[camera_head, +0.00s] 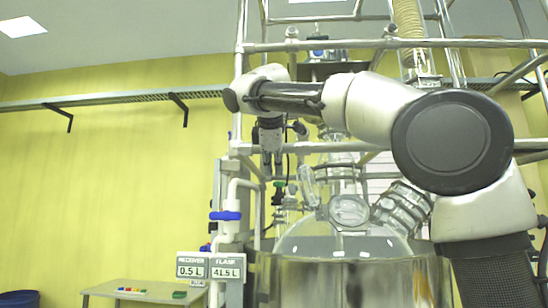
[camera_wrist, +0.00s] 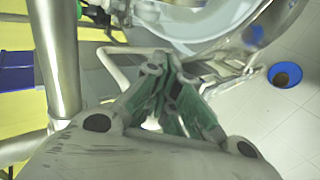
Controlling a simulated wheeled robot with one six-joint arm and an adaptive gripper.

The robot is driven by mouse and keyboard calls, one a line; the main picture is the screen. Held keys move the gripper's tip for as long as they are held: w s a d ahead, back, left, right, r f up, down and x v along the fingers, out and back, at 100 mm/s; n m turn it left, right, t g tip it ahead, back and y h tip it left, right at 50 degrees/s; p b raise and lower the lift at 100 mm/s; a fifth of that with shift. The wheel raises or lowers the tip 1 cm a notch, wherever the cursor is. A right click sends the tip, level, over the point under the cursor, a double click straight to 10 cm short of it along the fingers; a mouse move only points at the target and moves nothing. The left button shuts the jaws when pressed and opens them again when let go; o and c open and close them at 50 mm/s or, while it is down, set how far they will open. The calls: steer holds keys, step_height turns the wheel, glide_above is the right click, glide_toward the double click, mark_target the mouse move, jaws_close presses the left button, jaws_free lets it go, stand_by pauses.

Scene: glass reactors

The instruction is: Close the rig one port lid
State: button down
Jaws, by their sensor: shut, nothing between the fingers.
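The glass reactor vessel (camera_head: 345,245) stands at lower centre in the head view, with a port (camera_head: 348,211) on its domed top. A clear oval piece that looks like the port lid (camera_head: 308,186) stands up, tilted, beside the port's left side. My gripper (camera_head: 272,174) points down, left of and a little above the lid, apart from it. In the wrist view my gripper's green-padded fingers (camera_wrist: 164,62) are together and empty. The curved glass vessel edge (camera_wrist: 225,35) shows beyond them; I cannot make out the lid there.
Metal frame tubes (camera_head: 240,100) rise around the reactor, and one post (camera_wrist: 55,60) is close at left in the wrist view. A label sign (camera_head: 210,268) and a blue-collared pipe (camera_head: 226,216) stand left of the vessel. A blue bin (camera_wrist: 285,75) is on the floor.

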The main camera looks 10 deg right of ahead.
mark_target(310, 188)
steer(key=d, duration=0.1)
steer(key=d+f, duration=0.1)
steer(key=d, duration=0.2)
steer(key=shift+w+d+f, duration=0.1)
steer(key=shift+w+f, duration=0.25)
steer(key=shift+d, duration=0.1)
